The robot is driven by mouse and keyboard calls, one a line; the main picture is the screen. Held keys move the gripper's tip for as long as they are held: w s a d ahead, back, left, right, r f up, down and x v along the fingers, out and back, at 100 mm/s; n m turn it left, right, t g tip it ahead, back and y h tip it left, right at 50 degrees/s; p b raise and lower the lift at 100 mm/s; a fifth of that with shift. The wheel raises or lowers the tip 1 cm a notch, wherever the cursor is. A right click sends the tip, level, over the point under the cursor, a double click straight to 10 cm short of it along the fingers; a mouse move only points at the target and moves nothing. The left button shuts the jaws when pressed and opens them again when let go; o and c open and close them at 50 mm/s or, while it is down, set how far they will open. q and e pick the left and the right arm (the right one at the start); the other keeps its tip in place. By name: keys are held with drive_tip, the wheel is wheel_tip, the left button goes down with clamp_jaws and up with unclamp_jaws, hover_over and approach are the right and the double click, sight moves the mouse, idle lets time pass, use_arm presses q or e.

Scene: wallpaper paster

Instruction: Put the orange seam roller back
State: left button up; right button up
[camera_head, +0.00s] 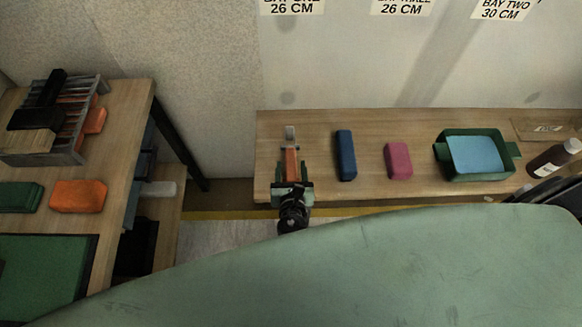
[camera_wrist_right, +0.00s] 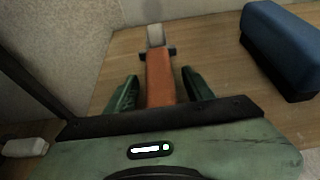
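The orange seam roller (camera_head: 291,161) lies on the back table with its orange handle toward me and its grey roller head pointing at the wall. In the right wrist view the orange handle (camera_wrist_right: 160,78) runs between my fingers. My right gripper (camera_head: 292,190) is at the handle's near end, by the table's front edge. Its two green fingers (camera_wrist_right: 160,92) stand apart, one on each side of the handle, with a visible gap on both sides. My left gripper is not in view.
A blue block (camera_head: 345,155), a pink block (camera_head: 398,160) and a green tray (camera_head: 447,158) with a blue piece inside are to the right. The left table holds a grey rack (camera_head: 75,150) and an orange block (camera_head: 78,196).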

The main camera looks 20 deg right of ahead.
drive_tip(key=shift+s, duration=0.1)
drive_tip(key=v, duration=0.7)
drive_tip(key=shift+s+a, duration=0.2)
drive_tip(key=shift+s, duration=0.15)
